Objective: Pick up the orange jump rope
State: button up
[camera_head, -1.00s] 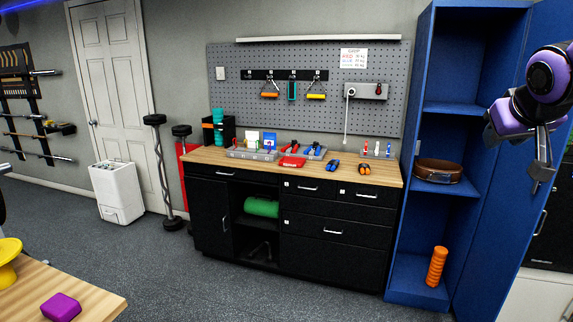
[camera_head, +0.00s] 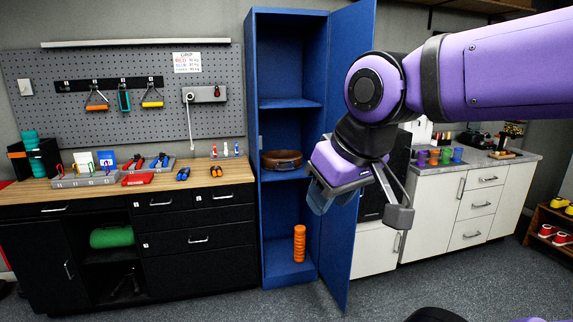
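No object is clearly recognisable as an orange jump rope. An orange-handled item (camera_head: 97,107) hangs from the black hook rail on the pegboard at the left, with dark straps or cords above it; it is too small to tell what it is. A teal item (camera_head: 124,100) and a yellow-handled item (camera_head: 152,104) hang to its right. My gripper (camera_head: 360,207) is right of centre, in front of the blue cabinet door, far from the hanging items.
A wooden-topped workbench (camera_head: 110,190) holds trays and small hand tools. The open blue cabinet (camera_head: 262,225) contains a brown coiled belt (camera_head: 282,160) and an orange ribbed roller (camera_head: 299,243). White drawers (camera_head: 480,205) stand at the right. Grey floor (camera_head: 420,283) is clear in front.

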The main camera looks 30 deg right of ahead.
aim_at(215, 170)
jog(key=i+z, duration=0.3)
jog(key=i, duration=0.3)
jog(key=i+l+z, duration=0.15)
jog(key=z, duration=0.3)
jog(key=i+z, duration=0.35)
jog(key=z, duration=0.15)
jog(key=i+j+z, duration=0.1)
jog(key=i+z, duration=0.15)
jog(key=z, duration=0.2)
jog(key=i+j+z, duration=0.15)
jog(key=z, duration=0.3)
jog(key=i+l+z, duration=0.15)
jog(key=i+z, duration=0.35)
jog(key=i+j+z, duration=0.15)
jog(key=i+z, duration=0.3)
jog(key=i, duration=0.2)
jog(key=i+u, duration=0.2)
jog(key=i, duration=0.35)
jog(key=i+u, duration=0.25)
jog(key=i, duration=0.3)
jog(key=i+l+u, duration=0.2)
jog(key=i, duration=0.35)
jog(key=u, duration=0.45)
jog(key=i+u, duration=0.1)
jog(key=u, duration=0.35)
jog(key=l+u, duration=0.15)
jog(key=u, duration=0.25)
jog(key=i+u, duration=0.1)
jog(key=u, duration=2.05)
